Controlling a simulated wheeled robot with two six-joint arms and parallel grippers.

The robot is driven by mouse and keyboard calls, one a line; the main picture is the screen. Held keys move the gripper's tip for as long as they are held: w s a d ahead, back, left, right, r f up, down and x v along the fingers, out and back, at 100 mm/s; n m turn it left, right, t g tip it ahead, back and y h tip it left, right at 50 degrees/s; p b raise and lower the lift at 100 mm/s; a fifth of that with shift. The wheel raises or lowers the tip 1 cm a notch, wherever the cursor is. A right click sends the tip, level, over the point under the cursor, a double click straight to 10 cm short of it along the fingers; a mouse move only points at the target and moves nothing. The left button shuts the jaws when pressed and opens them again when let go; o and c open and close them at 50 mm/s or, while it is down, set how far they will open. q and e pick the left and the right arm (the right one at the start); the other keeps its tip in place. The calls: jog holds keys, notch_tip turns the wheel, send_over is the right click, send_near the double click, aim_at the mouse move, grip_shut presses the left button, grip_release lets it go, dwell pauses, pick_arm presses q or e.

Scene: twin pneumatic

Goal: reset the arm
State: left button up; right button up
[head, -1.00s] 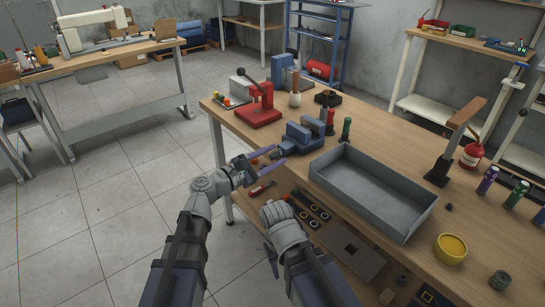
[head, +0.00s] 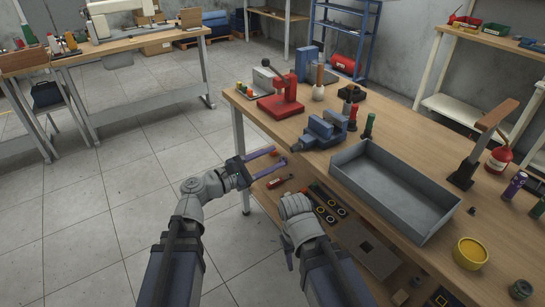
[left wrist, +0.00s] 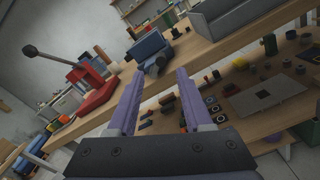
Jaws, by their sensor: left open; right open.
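My left gripper (head: 277,157) is open and empty, in front of the table's left front edge. Its two purple fingers point right in the head view and stand apart in the left wrist view (left wrist: 156,75), with nothing between them. My right gripper (head: 289,252) is lower, below the table's front edge. Its fingers are mostly hidden behind my right wrist, and nothing held shows.
The wooden table (head: 400,125) carries a red lever press (head: 283,100), a blue vise (head: 323,130), a grey tray (head: 395,190) and a yellow-filled bowl (head: 470,253). A lower shelf holds small parts. The tiled floor (head: 120,190) at left is clear.

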pick_arm(q)
jog(key=s+f+m+g+y, duration=0.3)
jog(key=f+m, duration=0.2)
jog(key=f, duration=0.2)
jog(key=s+f+m+g+y, duration=0.2)
jog(key=f+m+g, duration=0.1)
jog(key=f+m, duration=0.3)
jog(key=s+a+f+m+g+y, duration=0.25)
jog(key=a+f+m+y, duration=0.2)
jog(key=a, duration=0.25)
jog(key=s+a+f+m+g+y, duration=0.1)
jog(key=s+a+f+m+y, duration=0.35)
jog(key=a, duration=0.25)
jog(key=s+d+r+m+p, duration=0.1)
jog(key=s+d+r+p, duration=0.1)
jog(key=r+p, duration=0.6)
jog(key=s+d+r+m+g+y+p, duration=0.1)
jog(key=d+r+p, duration=0.4)
jog(key=r+p, duration=0.2)
jog(key=s+d+r+m+p, duration=0.1)
jog(key=s+d+r+p, duration=0.1)
jog(key=r+p, duration=0.6)
jog(key=shift+s+d+r+y+p, duration=0.3)
jog(key=shift+d+r+y, duration=0.15)
jog(key=shift+d, duration=0.2)
